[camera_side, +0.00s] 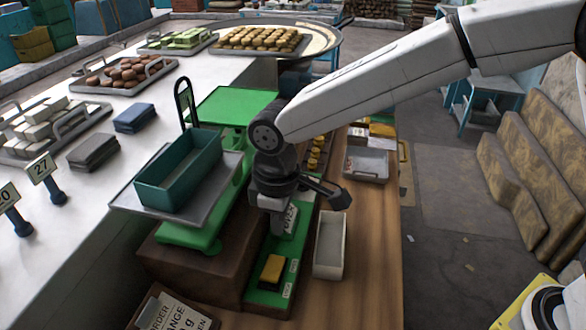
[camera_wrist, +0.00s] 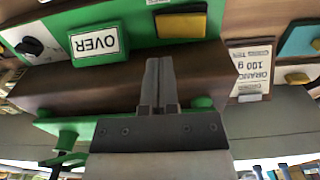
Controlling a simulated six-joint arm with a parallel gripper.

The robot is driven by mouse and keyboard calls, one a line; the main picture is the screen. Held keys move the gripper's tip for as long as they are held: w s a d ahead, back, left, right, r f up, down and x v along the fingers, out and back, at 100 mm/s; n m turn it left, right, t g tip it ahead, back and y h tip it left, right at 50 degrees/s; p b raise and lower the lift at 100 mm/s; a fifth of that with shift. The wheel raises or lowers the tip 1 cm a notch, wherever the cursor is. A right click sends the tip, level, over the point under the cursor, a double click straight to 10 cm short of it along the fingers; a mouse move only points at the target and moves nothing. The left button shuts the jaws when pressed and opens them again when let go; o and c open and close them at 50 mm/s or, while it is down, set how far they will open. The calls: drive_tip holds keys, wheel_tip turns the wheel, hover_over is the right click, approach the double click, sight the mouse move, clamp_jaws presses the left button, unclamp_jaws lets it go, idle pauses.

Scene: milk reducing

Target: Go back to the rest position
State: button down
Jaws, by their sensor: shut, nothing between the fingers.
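My gripper (camera_side: 278,222) points down in the side view, just right of the green scale and above the green panel at the front of the brown box. In the wrist view the gripper (camera_wrist: 158,66) has its fingers together with nothing between them. The green scale (camera_side: 205,238) stands on the brown box and carries a grey tray (camera_side: 125,195) with an empty-looking teal bin (camera_side: 160,193). The green panel (camera_side: 262,297) bears a yellow block (camera_side: 272,269), which also shows in the wrist view (camera_wrist: 181,22). An upside-down OVER label (camera_wrist: 95,43) shows beside it.
A white open box (camera_side: 330,245) stands right of the panel on the wooden counter (camera_side: 365,280). A sign (camera_side: 175,314) stands in front. Number stands (camera_side: 45,180), dark cloths (camera_side: 93,152) and trays of goods (camera_side: 118,75) fill the left counter.

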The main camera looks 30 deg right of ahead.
drive_tip(key=s+d+f+m+t, duration=0.1)
drive_tip(key=s+d+m, duration=0.2)
drive_tip(key=d, duration=0.6)
drive_tip(key=s+d+f+m, duration=0.2)
drive_tip(key=s+d+m, duration=0.1)
drive_tip(key=d, duration=0.6)
drive_tip(key=s+d+f+m+t, duration=0.1)
drive_tip(key=s+d, duration=0.3)
drive_tip(key=d, duration=0.5)
drive_tip(key=shift+f+m+t, duration=0.3)
drive_tip(key=shift+m, duration=0.6)
